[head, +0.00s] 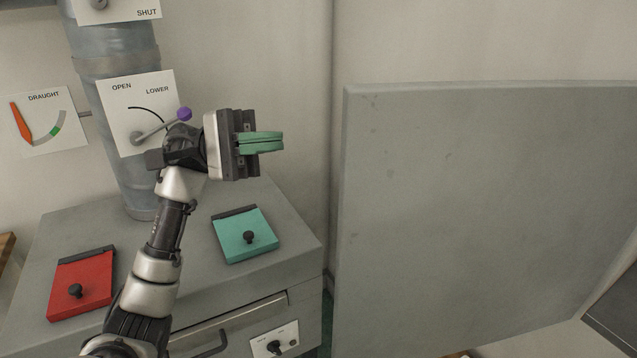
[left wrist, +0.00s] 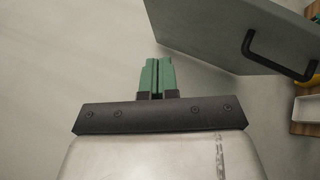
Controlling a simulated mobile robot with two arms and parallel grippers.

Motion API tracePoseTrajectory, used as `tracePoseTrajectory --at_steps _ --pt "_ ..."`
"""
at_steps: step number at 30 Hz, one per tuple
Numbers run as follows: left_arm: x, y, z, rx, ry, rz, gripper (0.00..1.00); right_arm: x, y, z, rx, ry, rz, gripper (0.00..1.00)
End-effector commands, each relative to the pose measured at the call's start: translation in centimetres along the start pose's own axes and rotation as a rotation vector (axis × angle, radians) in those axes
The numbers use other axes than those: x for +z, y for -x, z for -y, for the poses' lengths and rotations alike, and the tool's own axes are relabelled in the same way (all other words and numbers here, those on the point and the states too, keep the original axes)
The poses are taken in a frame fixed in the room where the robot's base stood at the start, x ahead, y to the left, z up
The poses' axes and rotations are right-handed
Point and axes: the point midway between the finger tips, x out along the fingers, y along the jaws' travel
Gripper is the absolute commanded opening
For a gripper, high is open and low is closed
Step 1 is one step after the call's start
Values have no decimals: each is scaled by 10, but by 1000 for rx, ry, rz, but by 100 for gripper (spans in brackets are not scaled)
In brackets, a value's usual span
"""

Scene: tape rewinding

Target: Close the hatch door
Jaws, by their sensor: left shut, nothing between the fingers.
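A large flat grey panel (head: 480,200), which looks like the hatch door standing open, fills the right of the head view. In the left wrist view the grey door (left wrist: 225,32) is at upper right, with a black bar handle (left wrist: 275,58). My left gripper (head: 282,141) is shut and empty, its green fingers pointing right toward the door's near left edge, with a gap between. Its fingers also show in the left wrist view (left wrist: 158,62), left of the door and apart from it. My right gripper is not in view.
Below my left arm is a grey cabinet (head: 180,245) with a red flap (head: 85,280) and a teal flap (head: 244,238). Behind it stand a metal pipe (head: 135,185) and a lever with a purple knob (head: 184,114). A white tray (left wrist: 306,110) lies at the right of the left wrist view.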

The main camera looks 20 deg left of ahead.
Motion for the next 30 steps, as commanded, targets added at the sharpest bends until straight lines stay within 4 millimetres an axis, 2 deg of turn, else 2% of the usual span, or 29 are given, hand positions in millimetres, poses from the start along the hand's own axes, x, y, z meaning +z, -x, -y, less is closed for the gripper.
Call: tracePoseTrajectory --at_steps 1,4,8,11,14,25,30 --pt "8 2 -1 -88 -100 -1 0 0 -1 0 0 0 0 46" --pt "17 6 2 -222 -242 3 0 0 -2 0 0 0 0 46" --pt "22 9 3 -301 -321 9 0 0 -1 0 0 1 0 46" --pt "23 2 5 -312 -330 13 0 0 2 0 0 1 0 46" --pt "23 -12 9 -311 -327 13 0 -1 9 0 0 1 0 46" --pt "21 -86 30 -306 -324 16 0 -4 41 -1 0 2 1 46" --pt "36 -102 42 -307 -323 12 0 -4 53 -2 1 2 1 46"
